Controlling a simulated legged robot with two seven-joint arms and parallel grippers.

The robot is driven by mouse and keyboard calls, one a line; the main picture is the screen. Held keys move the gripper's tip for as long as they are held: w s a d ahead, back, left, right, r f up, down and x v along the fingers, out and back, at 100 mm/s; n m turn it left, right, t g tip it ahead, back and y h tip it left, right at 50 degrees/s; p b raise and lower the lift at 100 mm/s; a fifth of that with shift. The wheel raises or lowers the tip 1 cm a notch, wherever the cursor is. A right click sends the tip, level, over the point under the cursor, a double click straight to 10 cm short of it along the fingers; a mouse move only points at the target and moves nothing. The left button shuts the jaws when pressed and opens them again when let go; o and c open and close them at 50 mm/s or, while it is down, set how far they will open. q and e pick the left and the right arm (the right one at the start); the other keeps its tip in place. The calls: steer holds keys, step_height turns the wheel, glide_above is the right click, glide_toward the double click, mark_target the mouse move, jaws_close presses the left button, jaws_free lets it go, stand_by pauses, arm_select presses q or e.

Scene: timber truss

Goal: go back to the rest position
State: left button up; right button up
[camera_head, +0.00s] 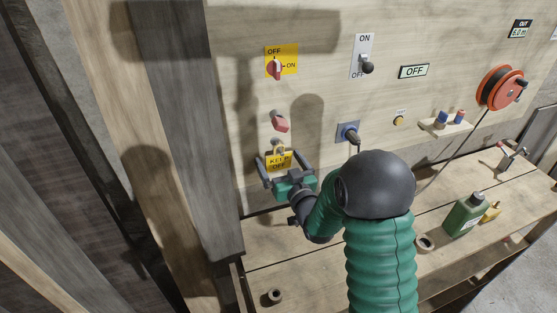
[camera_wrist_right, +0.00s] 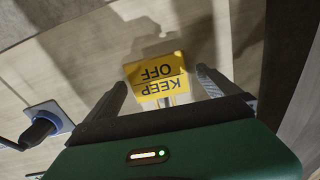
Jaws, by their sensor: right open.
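My right gripper (camera_head: 284,174) is open in front of the wall panel, above the workbench. Its two fingers stand apart on either side of a yellow "KEEP OFF" padlock tag (camera_head: 279,160) in the head view. In the right wrist view the yellow tag (camera_wrist_right: 157,76) shows upside down between the fingertips (camera_wrist_right: 160,84), with no finger visibly touching it. Above it in the head view is a red piece (camera_head: 280,122) on the panel. My left gripper is not in view.
A timber post (camera_head: 187,130) stands close left of my right gripper. The panel carries a red rotary switch (camera_head: 277,67), a lever switch (camera_head: 367,66), a blue socket with plug (camera_head: 348,133) and an orange reel (camera_head: 500,88). A green bottle (camera_head: 465,215) stands on the bench (camera_head: 330,262).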

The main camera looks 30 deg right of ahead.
steer(key=s+a+f+n+g+y, duration=0.1)
steer(key=s+a+f+g, duration=0.4)
steer(key=s, duration=0.3)
steer(key=s+a+f+n+g+y, duration=0.1)
steer(key=s+a+f+g, duration=0.3)
steer(key=s, duration=0.4)
steer(key=s+a+f+g+y, duration=0.1)
steer(key=s+a+f+g, duration=0.4)
steer(key=s+a+g, duration=0.1)
steer(key=s+a, duration=0.1)
steer(key=s, duration=0.1)
steer(key=shift+s+a+f+n+b, duration=0.3)
steer(key=shift+s+a+n+b, duration=0.05)
steer(key=shift+a+n+b, duration=0.05)
steer(key=shift+w+d, duration=0.1)
steer(key=shift+d, duration=0.05)
stand_by(1.0)
